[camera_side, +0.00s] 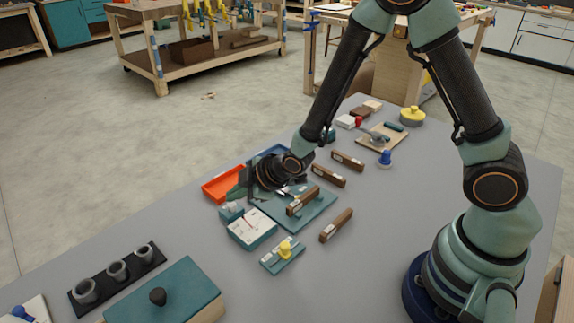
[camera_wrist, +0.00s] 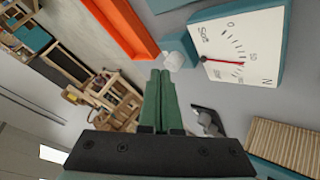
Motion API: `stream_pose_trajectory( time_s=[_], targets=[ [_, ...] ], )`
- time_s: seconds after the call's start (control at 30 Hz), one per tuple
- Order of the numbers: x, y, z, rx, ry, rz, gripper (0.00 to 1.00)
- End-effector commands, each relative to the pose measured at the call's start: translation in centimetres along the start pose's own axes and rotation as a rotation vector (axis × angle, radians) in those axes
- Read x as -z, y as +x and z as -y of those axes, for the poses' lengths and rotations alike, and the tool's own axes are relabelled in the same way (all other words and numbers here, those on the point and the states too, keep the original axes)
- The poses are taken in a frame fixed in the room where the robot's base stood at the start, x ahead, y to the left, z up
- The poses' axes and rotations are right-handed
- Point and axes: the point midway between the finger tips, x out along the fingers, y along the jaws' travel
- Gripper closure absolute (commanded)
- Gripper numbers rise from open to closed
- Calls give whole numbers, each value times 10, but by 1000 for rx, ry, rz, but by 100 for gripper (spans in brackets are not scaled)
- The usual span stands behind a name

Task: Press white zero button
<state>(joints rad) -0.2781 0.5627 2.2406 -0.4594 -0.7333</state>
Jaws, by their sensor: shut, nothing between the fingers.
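A teal dial meter (camera_side: 252,229) with a white face stands on the grey table in the side view. In the wrist view the meter (camera_wrist: 240,45) shows a red needle and printed scale. A white button (camera_wrist: 174,60) sits beside the meter's edge. My gripper (camera_wrist: 161,74) has its two green fingers together, with nothing between them. The fingertips appear just below the white button in the wrist view; I cannot tell whether they touch it. In the side view my gripper (camera_side: 236,193) is above and behind the meter, its tips close to the meter's back left corner.
An orange tray (camera_side: 224,185) lies behind the meter. A teal board (camera_side: 310,212) and several brown blocks (camera_side: 328,176) lie to its right. A teal piece with a yellow knob (camera_side: 284,252) is in front. A teal-lidded box (camera_side: 175,290) and a black holder (camera_side: 118,275) are at front left.

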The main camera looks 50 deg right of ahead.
Motion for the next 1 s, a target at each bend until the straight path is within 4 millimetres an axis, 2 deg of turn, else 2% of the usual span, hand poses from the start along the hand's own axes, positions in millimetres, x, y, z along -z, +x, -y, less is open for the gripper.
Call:
stream_pose_trajectory(
  time_s=[1.0],
  targets=[
    [-4,5,3,0,0,0,100]
  ],
)
